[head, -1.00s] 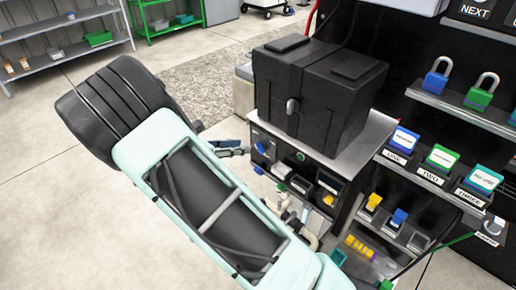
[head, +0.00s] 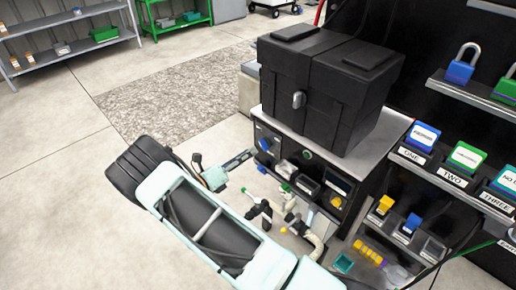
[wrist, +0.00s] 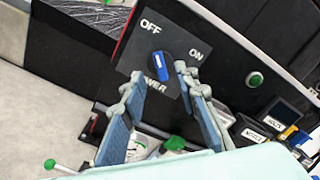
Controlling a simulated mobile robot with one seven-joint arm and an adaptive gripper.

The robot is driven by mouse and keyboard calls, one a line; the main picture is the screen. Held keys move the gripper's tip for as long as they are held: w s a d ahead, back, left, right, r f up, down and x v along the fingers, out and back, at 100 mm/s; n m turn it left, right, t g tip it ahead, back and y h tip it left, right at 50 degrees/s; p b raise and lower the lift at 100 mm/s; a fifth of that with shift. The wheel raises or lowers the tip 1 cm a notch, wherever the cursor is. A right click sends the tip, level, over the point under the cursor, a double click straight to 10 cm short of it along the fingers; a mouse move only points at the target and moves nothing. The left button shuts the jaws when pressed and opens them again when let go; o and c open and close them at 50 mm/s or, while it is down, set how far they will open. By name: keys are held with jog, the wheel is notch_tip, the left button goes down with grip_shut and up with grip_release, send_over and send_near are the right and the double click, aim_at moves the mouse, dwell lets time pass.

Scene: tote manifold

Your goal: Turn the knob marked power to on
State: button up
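The power knob (wrist: 159,59) is blue with a white line, on a dark plate marked OFF at upper left and ON at right. The word POWER below it is partly covered by a finger. The knob's line looks turned toward OFF. In the head view the knob (head: 264,144) is a small blue spot on the cabinet's front left. My gripper (wrist: 160,77) is open and empty, its two blue-padded fingers spread just below the knob in the wrist view. I cannot tell whether either finger touches it. In the head view my gripper (head: 247,158) is close to the panel.
A green button (wrist: 255,79) sits right of the knob, with labelled bins (wrist: 282,125) below it. A black tote (head: 335,90) stands on the cabinet. Pipes and a green-tipped lever (head: 248,205) are below. Open floor (head: 70,160) lies left.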

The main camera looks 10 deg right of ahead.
aim_at(261, 145)
jog(key=x, duration=0.5)
jog(key=shift+w+d, duration=0.1)
jog(key=shift+d, duration=0.05)
grip_shut()
